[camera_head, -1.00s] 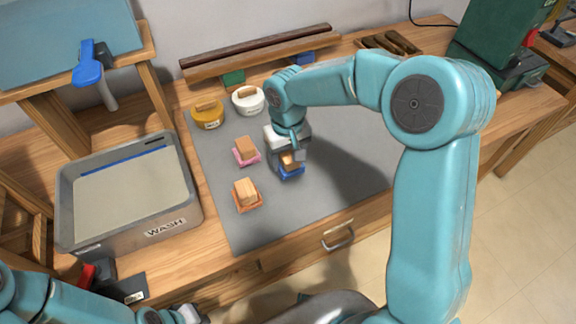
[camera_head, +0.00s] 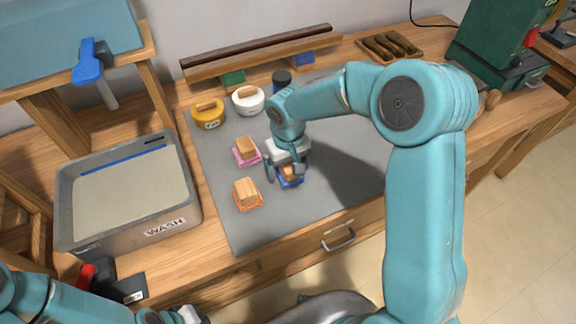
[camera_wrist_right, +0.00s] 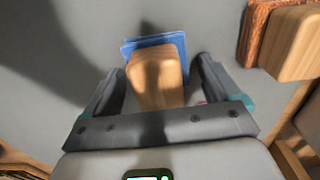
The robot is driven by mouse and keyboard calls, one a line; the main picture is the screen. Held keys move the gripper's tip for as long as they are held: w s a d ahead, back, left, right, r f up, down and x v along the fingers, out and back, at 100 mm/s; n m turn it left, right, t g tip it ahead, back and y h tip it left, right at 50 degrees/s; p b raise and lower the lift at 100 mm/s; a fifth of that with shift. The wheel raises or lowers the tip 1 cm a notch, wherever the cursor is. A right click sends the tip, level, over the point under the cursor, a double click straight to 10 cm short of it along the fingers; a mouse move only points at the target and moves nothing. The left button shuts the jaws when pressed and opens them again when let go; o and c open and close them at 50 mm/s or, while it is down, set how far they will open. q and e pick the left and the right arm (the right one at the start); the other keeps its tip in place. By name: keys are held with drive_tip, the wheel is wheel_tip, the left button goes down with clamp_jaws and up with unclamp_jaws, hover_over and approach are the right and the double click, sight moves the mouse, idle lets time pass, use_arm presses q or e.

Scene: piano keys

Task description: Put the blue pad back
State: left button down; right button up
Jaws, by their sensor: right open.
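The blue pad (camera_head: 291,184), a flat blue base with a wooden block handle, lies on the grey mat (camera_head: 222,222). It also shows in the right wrist view (camera_wrist_right: 128,47). My right gripper (camera_head: 285,174) is open over the pad. In the right wrist view its two fingers (camera_wrist_right: 157,80) stand apart on either side of the wooden handle, with gaps on both sides. Part of the pad is hidden by the gripper and handle. My left gripper (camera_head: 190,315) is partly in view at the bottom edge, and its jaws are unclear.
A pink pad (camera_head: 246,151) and an orange pad (camera_head: 247,195) lie left of the blue one. Yellow (camera_head: 208,115) and white (camera_head: 248,101) round containers stand behind. The wash tray (camera_head: 130,195) is at left. The mat's front is clear.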

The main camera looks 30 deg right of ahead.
drive_tip(key=shift+w+r, duration=0.1)
drive_tip(key=shift+r, duration=0.3)
wheel_tip(320, 180, up, 12)
drive_tip(key=shift+f+p, duration=0.2)
drive_tip(key=shift+p, duration=0.2)
